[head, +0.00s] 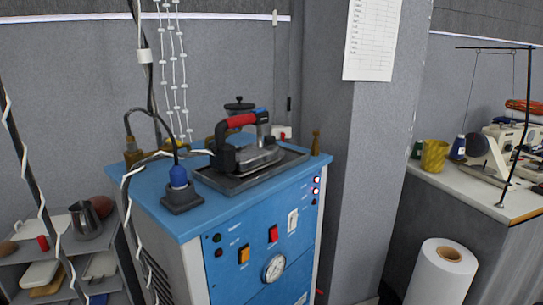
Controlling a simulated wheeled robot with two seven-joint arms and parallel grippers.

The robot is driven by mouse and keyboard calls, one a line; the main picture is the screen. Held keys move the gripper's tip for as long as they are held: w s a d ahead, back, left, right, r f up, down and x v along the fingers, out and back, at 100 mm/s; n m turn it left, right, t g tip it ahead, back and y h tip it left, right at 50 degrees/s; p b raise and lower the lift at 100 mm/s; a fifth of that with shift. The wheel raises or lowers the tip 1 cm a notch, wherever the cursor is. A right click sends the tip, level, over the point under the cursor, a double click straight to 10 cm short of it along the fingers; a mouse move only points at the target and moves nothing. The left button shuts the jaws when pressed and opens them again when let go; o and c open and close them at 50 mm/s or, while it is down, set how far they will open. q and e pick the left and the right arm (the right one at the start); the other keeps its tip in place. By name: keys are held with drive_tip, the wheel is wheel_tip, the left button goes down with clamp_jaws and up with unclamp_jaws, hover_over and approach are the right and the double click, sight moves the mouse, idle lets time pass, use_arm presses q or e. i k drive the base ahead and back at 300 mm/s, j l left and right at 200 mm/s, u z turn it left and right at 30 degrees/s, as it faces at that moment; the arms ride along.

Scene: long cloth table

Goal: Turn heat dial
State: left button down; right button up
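A blue steam-iron station (225,239) stands in the middle of the head view. Its front panel carries a round dial (273,268) with a white face and dark rim, low on the panel. The dial's markings are too small to read, so I cannot tell whether it is the heat dial or a gauge. An iron (243,150) with a red and black handle rests on a dark tray (221,183) on top of the station. Neither of my grippers is in view.
The panel also has an orange switch (243,254), a red switch (273,233) and a white switch (292,220). A grey pillar (350,170) stands behind right. Cables hang at the left. A white roll (441,272) and sewing table (480,187) are at right.

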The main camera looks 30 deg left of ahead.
sight(269, 140)
drive_tip(key=k+u, duration=0.1)
drive_tip(key=u, duration=0.85)
